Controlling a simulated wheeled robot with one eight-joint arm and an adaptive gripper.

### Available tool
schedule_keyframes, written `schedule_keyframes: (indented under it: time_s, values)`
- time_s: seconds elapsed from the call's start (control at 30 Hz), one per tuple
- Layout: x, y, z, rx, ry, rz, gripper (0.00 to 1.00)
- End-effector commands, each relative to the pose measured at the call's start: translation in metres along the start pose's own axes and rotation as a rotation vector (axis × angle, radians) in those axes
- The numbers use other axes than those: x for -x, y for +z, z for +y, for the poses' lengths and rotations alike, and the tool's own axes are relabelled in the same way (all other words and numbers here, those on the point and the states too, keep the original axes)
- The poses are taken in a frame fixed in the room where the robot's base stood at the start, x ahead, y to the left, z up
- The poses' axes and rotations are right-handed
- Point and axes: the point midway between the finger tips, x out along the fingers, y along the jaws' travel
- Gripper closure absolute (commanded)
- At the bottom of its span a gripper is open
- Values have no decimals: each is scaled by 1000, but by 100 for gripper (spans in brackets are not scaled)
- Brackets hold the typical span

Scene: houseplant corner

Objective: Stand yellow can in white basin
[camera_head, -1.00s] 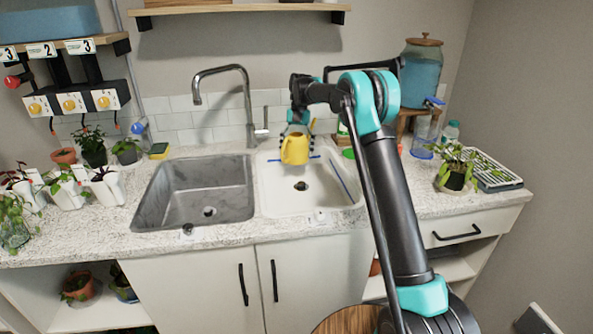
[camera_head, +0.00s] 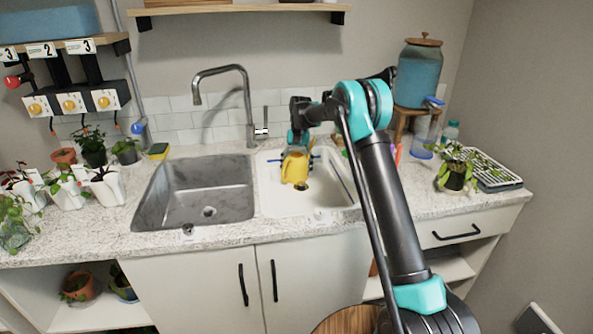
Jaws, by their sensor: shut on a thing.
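The yellow can (camera_head: 295,168) is upright, low inside the white basin (camera_head: 280,204) on the right side of the sink. My gripper (camera_head: 297,148) is shut on the can from above and behind. I cannot tell whether the can's base touches the basin floor. The basin's dark drain shows partly beside the can's lower right.
The grey metal basin (camera_head: 178,203) is empty to the left, with the tall faucet (camera_head: 247,105) behind. Potted plants stand on the left counter. A plant (camera_head: 455,175) and drying rack (camera_head: 495,177) are at the right. The white basin's front is clear.

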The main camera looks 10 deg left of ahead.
Motion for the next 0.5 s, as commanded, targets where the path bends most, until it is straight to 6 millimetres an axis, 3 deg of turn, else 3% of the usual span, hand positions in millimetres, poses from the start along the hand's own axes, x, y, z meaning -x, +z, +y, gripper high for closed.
schedule_keyframes:
  time_s: [0.03, 0.2, 0.5]
  values:
    - [-1, 0, 0, 0, 0, 0, 21]
    - [-1, 0, 0, 0, 0, 0, 1]
    - [0, 0, 0, 0, 0, 0, 1]
